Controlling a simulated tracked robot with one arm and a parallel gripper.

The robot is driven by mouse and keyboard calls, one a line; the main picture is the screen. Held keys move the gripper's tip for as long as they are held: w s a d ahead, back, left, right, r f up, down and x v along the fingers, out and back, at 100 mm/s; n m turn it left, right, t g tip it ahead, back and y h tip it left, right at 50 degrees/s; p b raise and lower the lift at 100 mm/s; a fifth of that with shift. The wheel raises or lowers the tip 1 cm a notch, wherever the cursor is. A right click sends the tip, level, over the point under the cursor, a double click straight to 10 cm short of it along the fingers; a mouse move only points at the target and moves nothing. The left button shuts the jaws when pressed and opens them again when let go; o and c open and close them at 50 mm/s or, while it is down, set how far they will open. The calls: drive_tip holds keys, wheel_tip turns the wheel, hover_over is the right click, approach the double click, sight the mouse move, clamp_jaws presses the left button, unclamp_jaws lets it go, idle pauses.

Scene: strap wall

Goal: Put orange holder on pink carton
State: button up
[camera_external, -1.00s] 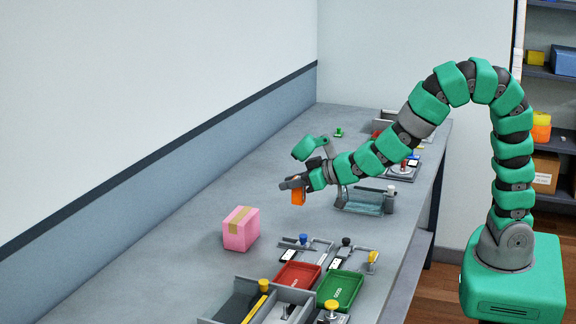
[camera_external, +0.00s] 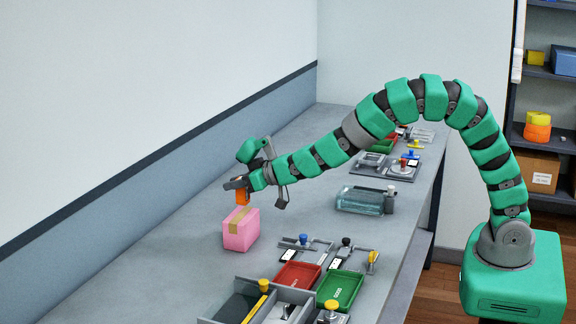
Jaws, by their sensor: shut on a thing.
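The pink carton (camera_external: 240,235) stands on the grey bench, with a tan tape strip over its top. My gripper (camera_external: 238,184) is shut on the orange holder (camera_external: 242,196), which hangs below the jaws. The holder is just above the carton's top in the picture. I cannot tell whether its lower end touches the carton. The jaws partly hide the holder's upper end.
A red tray (camera_external: 298,275) and a green tray (camera_external: 340,289) lie in front right of the carton, among small fixtures. A clear blue-green container (camera_external: 360,200) stands to the right. The bench (camera_external: 185,235) is bare left of the carton.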

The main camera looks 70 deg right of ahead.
drive_tip(key=shift+w+a, duration=0.1)
drive_tip(key=shift+w, duration=0.3)
drive_tip(key=shift+f, duration=1.75)
drive_tip(key=shift+f, duration=0.1)
drive_tip(key=o, duration=1)
drive_tip(key=shift+o, duration=0.2)
drive_tip(key=v, duration=1.2)
